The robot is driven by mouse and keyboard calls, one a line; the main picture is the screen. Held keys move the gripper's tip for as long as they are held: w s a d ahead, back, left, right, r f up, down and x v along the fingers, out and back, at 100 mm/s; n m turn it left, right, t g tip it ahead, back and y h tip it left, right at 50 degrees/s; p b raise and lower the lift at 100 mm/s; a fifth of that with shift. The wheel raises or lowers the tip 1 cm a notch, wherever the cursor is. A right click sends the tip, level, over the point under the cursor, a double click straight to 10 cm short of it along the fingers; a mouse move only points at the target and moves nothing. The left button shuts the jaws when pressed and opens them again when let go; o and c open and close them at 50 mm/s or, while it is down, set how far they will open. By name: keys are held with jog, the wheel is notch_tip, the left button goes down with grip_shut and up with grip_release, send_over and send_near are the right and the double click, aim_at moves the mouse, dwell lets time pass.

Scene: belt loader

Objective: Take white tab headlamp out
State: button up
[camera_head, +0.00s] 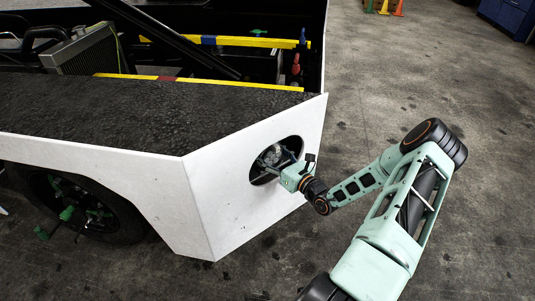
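The headlamp (272,153) shows as a small pale round shape inside the dark oval opening (261,177) in the white front panel of the belt loader (225,205). My gripper (281,166) is at this opening, with its end in front of or partly inside it. The fingertips are hidden or too small to make out, so I cannot tell whether they touch the headlamp. No white tab can be made out at this size.
The loader's black top deck (110,110) and yellow bars (225,41) are above and behind the panel. A black wheel (110,222) is at the lower left. The grey floor on the right is clear. Small cones (384,7) and a blue cabinet (508,14) stand far back.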

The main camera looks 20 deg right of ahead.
jog(key=c, duration=1)
jog(key=shift+r, duration=0.1)
